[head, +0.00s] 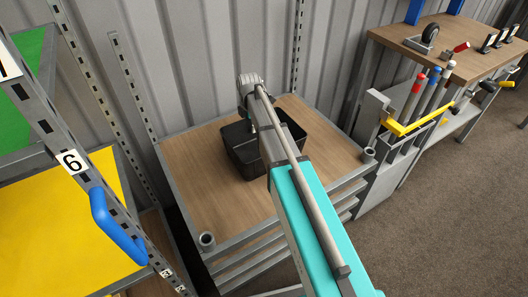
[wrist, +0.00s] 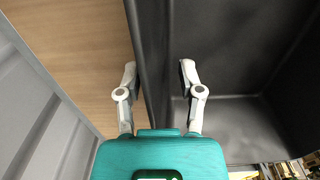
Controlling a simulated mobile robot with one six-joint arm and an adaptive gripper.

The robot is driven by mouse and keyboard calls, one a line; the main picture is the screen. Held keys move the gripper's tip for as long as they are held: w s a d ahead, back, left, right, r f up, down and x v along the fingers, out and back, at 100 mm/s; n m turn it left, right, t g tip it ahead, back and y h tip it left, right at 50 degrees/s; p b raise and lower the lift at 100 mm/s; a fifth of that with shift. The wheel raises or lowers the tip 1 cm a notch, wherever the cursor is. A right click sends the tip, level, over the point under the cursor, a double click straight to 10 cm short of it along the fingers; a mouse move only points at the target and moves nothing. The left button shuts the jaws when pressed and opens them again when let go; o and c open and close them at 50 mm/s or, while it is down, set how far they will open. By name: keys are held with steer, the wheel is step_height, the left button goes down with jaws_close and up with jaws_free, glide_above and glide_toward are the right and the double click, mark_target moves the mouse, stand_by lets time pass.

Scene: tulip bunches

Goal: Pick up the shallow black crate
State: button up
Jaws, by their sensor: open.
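The black crate (head: 240,157) sits on the wooden top of a metal-framed bench in the head view, partly hidden behind my arm. In the wrist view the crate's dark inside (wrist: 230,55) fills the right half. My gripper (wrist: 157,70) is open in the wrist view, with one finger on each side of a crate wall: the left finger outside, over the wood, and the right finger inside. I see no finger clearly shut against the wall. In the head view the fingers are mostly hidden by my arm and the crate. The crate looks empty where it shows.
The wooden bench top (head: 195,185) is clear around the crate. A corrugated metal wall (head: 190,60) stands close behind. A shelf rack with a yellow shelf (head: 60,215) and blue handle (head: 115,228) is at left. A tool bench (head: 450,45) with a yellow-handled tool (head: 405,128) is at right.

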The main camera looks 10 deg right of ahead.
steer(key=shift+f, duration=0.45)
stand_by(0.3)
jaws_close()
